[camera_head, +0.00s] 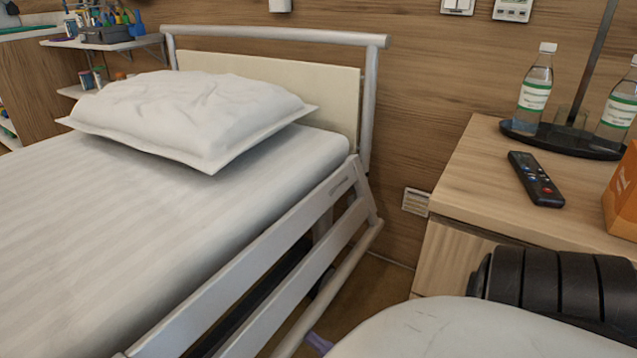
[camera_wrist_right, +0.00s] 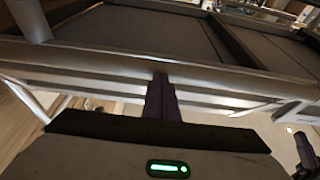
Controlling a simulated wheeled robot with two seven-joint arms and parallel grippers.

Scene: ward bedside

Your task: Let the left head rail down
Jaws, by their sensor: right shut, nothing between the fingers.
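The bed's head rail (camera_head: 262,238), pale grey with parallel bars, runs along the right side of the mattress in the head view. Its top bar lies about level with the mattress edge, and the lower bars slope outward below it. In the right wrist view, silver bars (camera_wrist_right: 90,58) cross in front of my right gripper (camera_wrist_right: 161,80). Its dark fingers are together and empty, with their tips close to a bar; I cannot tell whether they touch. A small purple part (camera_head: 318,343) shows beside the lowest tube; I cannot tell what it is. My left gripper is out of view.
A white pillow (camera_head: 195,112) lies on the mattress (camera_head: 130,215). The bedside cabinet (camera_head: 485,170) at the right holds a remote (camera_head: 535,179), bottles on a dark tray and an orange box (camera_head: 622,195). A narrow floor gap separates bed and cabinet.

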